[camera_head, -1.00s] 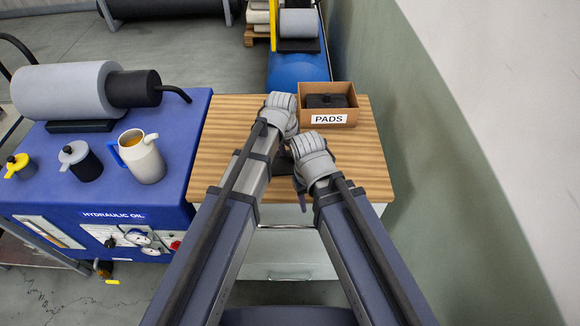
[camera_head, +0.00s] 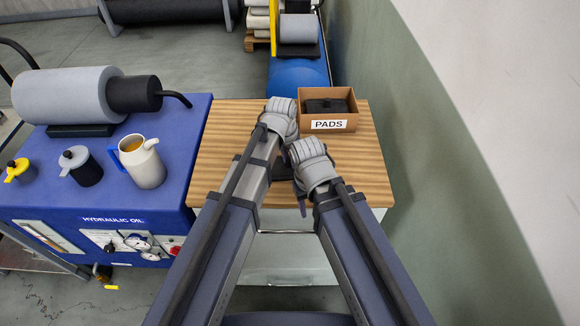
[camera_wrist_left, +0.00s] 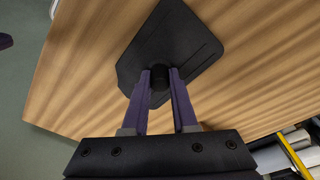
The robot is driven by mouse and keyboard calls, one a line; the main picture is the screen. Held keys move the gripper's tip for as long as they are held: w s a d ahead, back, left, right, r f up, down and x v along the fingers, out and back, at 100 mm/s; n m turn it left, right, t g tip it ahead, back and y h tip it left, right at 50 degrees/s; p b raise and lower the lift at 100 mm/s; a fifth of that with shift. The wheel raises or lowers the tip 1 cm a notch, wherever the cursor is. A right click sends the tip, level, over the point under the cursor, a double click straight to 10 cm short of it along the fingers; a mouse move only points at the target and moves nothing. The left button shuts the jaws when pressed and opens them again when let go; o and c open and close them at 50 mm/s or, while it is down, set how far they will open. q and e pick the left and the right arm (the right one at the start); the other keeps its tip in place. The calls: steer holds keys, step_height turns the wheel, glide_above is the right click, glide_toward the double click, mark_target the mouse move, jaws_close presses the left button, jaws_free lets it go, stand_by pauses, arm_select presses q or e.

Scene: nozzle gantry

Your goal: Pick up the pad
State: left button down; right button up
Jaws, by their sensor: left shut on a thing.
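The pad is a flat black plate with a round black knob; it fills the top of the left wrist view (camera_wrist_left: 195,48). In the head view only a dark part of it (camera_head: 283,170) shows between my two wrists. My left gripper (camera_wrist_left: 160,82) is shut on the pad's knob. The plate is over the wooden top; I cannot tell whether it still touches it. In the head view my left wrist hides those fingers. My right gripper (camera_head: 302,203) is near the table's front, its fingers mostly hidden behind its wrist.
A cardboard box labelled PADS (camera_head: 328,125) with a black pad inside stands at the back right of the wooden table (camera_head: 228,135). A blue hydraulic unit (camera_head: 190,130) with a white jug (camera_head: 147,165) adjoins on the left. A green wall (camera_head: 440,140) is on the right.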

arm_select(q)
steer(key=shift+r, duration=0.1)
stand_by(0.3)
step_height(320, 180, up, 10)
steer(key=p, duration=1)
